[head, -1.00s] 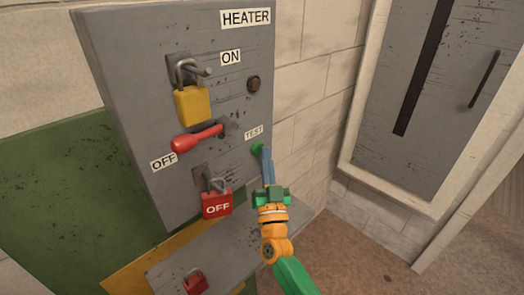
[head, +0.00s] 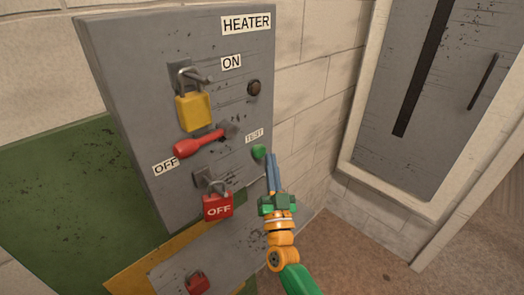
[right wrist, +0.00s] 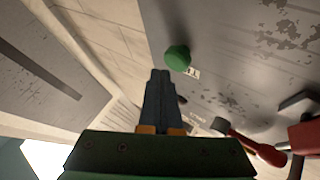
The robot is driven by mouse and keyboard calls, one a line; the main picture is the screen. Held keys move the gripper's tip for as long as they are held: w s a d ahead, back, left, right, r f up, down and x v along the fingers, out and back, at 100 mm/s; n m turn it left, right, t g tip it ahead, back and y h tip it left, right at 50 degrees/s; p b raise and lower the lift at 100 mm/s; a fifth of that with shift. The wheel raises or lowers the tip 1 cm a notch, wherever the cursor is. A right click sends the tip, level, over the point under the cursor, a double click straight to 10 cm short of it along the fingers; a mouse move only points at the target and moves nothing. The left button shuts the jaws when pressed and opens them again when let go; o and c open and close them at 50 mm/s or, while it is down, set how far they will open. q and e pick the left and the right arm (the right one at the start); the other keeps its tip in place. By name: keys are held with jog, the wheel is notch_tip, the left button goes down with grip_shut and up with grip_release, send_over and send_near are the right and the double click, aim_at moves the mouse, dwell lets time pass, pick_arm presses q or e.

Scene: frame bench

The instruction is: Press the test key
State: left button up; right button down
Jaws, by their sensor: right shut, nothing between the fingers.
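The test key is a green button (head: 258,152) on the grey HEATER panel (head: 150,100), just below the TEST label (head: 254,135). It also shows in the right wrist view (right wrist: 178,57), up and to the right of the fingertips. My right gripper (head: 270,158) is shut and empty, its fingertips just right of the green button in the head view. A gap shows between fingertips and button in the wrist view (right wrist: 160,75). My left gripper is not in view.
A red lever (head: 198,143) points toward OFF. A yellow padlock (head: 193,110) hangs by ON, and a red OFF padlock (head: 217,206) hangs below. A dark round lamp or button (head: 253,88) sits above TEST. A grey door (head: 445,100) is at right.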

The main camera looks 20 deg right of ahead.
jog(key=s+p, duration=0.1)
jog(key=s+d+p, duration=0.1)
jog(key=s, duration=0.1)
jog(key=s+d+p, duration=0.1)
jog(key=shift+s+d, duration=0.1)
jog(key=shift+s, duration=0.15)
dwell(0.7)
